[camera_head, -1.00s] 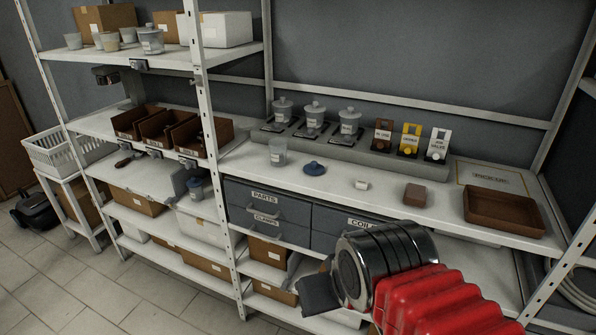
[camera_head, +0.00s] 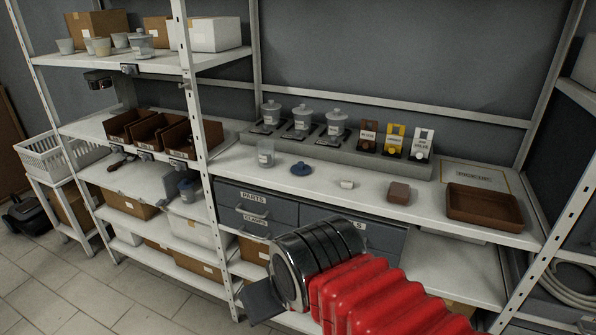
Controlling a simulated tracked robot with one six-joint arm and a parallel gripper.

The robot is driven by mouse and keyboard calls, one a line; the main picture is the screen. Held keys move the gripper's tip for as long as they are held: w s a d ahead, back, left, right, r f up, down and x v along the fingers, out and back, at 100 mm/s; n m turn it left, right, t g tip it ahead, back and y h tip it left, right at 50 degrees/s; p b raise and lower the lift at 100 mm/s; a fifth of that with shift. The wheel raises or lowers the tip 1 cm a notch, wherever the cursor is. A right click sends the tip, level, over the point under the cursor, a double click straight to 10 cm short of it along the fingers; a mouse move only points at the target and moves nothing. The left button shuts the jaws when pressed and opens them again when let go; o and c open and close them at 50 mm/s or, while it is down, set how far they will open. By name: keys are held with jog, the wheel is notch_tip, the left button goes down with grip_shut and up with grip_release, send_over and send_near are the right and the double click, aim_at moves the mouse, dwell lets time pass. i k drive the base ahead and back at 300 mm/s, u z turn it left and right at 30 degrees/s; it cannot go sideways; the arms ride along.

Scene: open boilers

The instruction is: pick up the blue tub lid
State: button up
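The blue tub lid (camera_head: 301,169) is a small round lid with a knob, lying on the white worktop. An open clear tub (camera_head: 265,153) stands just left of it. My arm, with a red ribbed sleeve and a dark metal wrist, reaches in from the lower right. Part of my gripper (camera_head: 262,299) shows as a dark piece at the wrist's left end, in front of and below the worktop, well apart from the lid. Its fingertips cannot be made out, so its opening is unclear.
A grey rack with lidded tubs (camera_head: 337,124) stands behind. A shelf post (camera_head: 194,130) rises at the left. Drawers (camera_head: 262,208) are below.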

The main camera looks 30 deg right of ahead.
aim_at(300, 169)
jog(key=z, duration=0.05)
jog(key=i, duration=1)
jog(key=u, duration=0.05)
